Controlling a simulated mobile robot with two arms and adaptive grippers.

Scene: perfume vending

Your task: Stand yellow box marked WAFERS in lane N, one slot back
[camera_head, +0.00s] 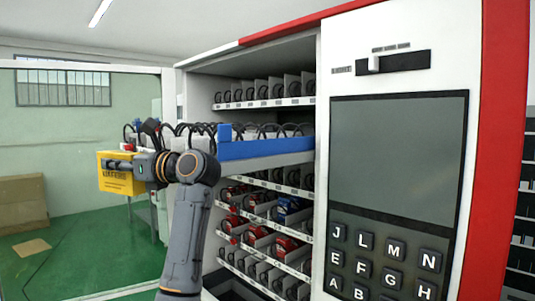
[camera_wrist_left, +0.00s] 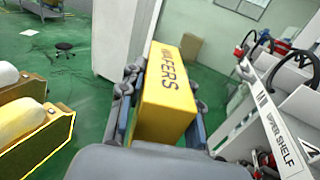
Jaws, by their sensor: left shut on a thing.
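The yellow box marked WAFERS (camera_head: 122,184) is held at the left of the head view, in front of the open side of the vending machine. My left gripper (camera_head: 128,165) is shut on it. In the wrist view the box (camera_wrist_left: 168,85) sits between the fingers, its lettering visible on the upper face. A pulled-out shelf (camera_head: 265,148) with a blue front and black coils is to the right of the gripper. In the wrist view a white shelf strip reading UPPER SHELF (camera_wrist_left: 277,127) is right of the box, apart from it. Its lane letter is hard to read. My right gripper is out of view.
The machine's white front has a dark screen (camera_head: 398,150) and letter keys (camera_head: 385,262). Lower shelves hold red packs (camera_head: 285,245) and a blue pack (camera_head: 288,208). In the wrist view, yellow-sided objects (camera_wrist_left: 40,145) stand at left. Green floor (camera_head: 110,255) is open at the left.

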